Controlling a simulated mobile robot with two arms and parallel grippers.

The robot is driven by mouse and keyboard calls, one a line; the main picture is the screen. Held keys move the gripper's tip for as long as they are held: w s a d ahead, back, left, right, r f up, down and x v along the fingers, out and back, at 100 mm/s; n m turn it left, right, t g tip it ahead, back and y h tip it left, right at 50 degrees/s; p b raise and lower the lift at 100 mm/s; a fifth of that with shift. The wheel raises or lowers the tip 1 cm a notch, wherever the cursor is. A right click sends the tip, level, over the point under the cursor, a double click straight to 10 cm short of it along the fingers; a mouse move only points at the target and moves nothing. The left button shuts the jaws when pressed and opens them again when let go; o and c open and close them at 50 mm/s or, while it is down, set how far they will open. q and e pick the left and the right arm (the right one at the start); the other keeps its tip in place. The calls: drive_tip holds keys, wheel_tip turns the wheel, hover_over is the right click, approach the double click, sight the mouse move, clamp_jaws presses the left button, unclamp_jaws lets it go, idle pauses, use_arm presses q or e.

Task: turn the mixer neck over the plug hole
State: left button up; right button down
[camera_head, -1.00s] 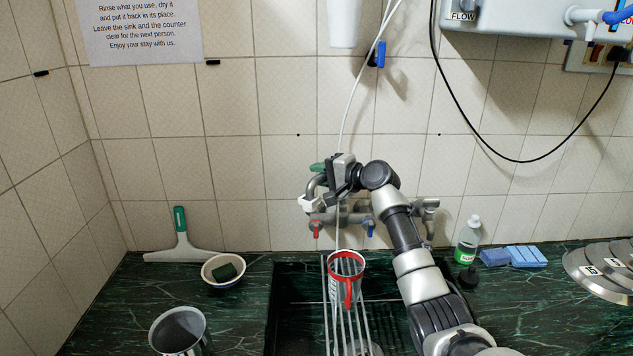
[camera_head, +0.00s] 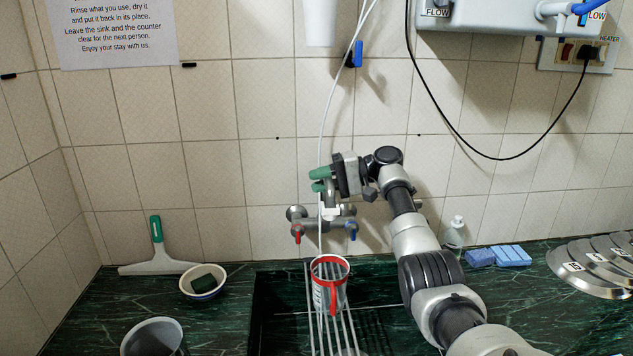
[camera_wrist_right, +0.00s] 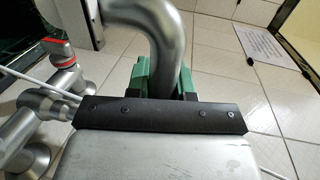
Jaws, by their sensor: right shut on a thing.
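The wall mixer (camera_head: 320,219) has a red handle on its left and a blue one on its right. Its curved grey neck (camera_wrist_right: 158,40) passes between the green fingers of my right gripper (camera_head: 321,179), which is shut on it. In the head view the gripper hides much of the neck; its pale end (camera_head: 329,211) shows below the fingers, in front of the mixer body and above the dark sink (camera_head: 268,312). The plug hole is not clearly seen, with the rack and mug in the way. My left gripper is out of view.
A steel rack (camera_head: 335,335) spans the sink, with a red-rimmed mug (camera_head: 330,285) on it. A squeegee (camera_head: 157,255), a bowl (camera_head: 202,281) and a metal pot (camera_head: 153,338) stand left. A soap bottle (camera_head: 455,233) and blue sponges (camera_head: 497,256) are right. A white hose hangs by the mixer.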

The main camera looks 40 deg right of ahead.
idle(0.4)
drive_tip(key=c, duration=1)
unclamp_jaws()
drive_tip(key=b+v, duration=0.2)
drive_tip(key=v, duration=0.8)
drive_tip(key=shift+d, duration=0.4)
drive_tip(key=shift+s+r, duration=0.1)
drive_tip(key=shift+s, duration=0.05)
